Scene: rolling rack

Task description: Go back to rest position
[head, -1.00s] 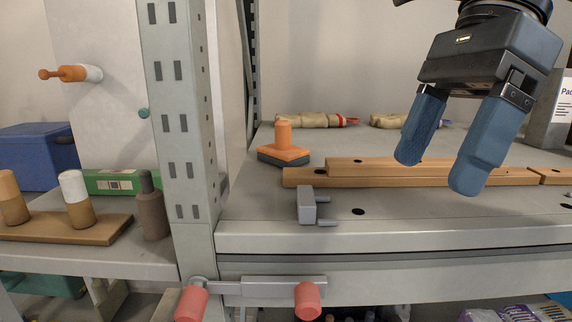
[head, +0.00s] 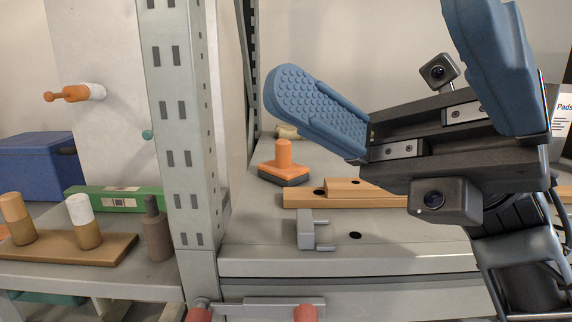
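My gripper (head: 405,80) is at the right, large and close to the camera, in front of the metal shelf (head: 270,232). Its two blue padded fingers are spread wide apart, with nothing between them. One finger points to the upper left with its ribbed pad showing; the other runs up past the top edge. My gripper and wrist hide much of the right part of the shelf.
An orange-handled block (head: 283,160), wooden bars (head: 305,194) and a grey bracket (head: 306,232) sit on the shelf. A perforated upright (head: 180,110) stands left of it. Pegs on a wooden base (head: 75,252) and a blue box (head: 35,165) are further left.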

